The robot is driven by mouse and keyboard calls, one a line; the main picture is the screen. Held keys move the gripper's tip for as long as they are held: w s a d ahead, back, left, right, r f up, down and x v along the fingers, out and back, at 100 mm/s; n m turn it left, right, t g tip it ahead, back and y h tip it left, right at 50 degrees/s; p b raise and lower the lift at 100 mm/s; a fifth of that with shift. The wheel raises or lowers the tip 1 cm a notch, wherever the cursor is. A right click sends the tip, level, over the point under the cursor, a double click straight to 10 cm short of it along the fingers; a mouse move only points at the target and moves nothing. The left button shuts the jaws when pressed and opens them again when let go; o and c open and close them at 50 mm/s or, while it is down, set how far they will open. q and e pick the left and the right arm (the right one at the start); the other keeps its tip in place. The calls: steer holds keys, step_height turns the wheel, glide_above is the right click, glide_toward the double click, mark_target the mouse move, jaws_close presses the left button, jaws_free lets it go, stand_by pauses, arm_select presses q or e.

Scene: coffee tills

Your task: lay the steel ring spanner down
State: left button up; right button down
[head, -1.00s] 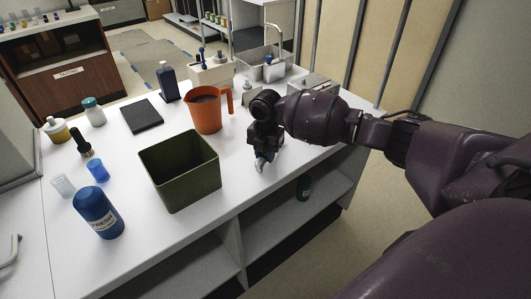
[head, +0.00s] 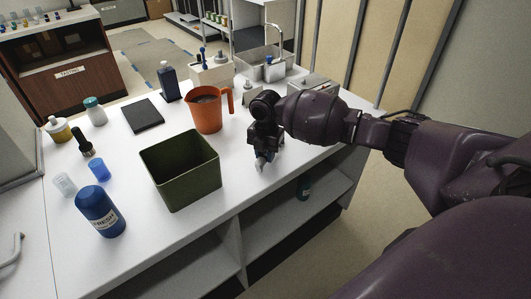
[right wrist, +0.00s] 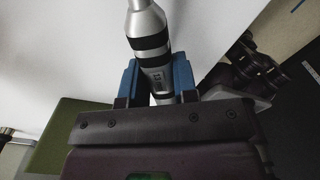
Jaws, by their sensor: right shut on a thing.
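My right gripper (head: 262,159) is over the white counter, to the right of the green bin. In the right wrist view its blue finger pads (right wrist: 157,80) are shut on a silver, rod-like tool with dark bands (right wrist: 148,28). No ring or spanner-shaped end shows on this tool, so I cannot tell that it is the steel ring spanner. Its lower part is hidden by the gripper body. In the head view only a small pale end shows below the fingers, and I cannot tell whether it touches the counter. My left gripper is out of view.
The open green bin (head: 181,185) stands left of the gripper, and an orange jug (head: 208,116) behind it. A blue bottle (head: 99,212), a dark flat pad (head: 142,115) and small bottles stand further left. The counter (head: 240,192) is bare between bin and gripper; its front edge is close.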

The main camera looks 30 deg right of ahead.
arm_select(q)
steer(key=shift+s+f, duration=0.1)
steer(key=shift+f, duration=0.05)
arm_select(e)
steer(key=shift+f, duration=0.35)
stand_by(0.5)
steer(key=shift+c, duration=2.4)
jaws_free()
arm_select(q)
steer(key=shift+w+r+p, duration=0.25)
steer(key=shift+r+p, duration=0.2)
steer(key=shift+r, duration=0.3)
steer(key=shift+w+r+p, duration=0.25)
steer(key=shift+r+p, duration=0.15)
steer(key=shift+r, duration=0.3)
arm_select(e)
steer(key=shift+r, duration=1.5)
steer(key=shift+r+p, duration=1.9)
steer(key=shift+r, duration=1.2)
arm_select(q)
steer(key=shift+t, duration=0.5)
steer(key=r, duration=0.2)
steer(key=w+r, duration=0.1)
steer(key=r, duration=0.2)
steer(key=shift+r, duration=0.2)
arm_select(e)
steer(key=shift+f, duration=0.1)
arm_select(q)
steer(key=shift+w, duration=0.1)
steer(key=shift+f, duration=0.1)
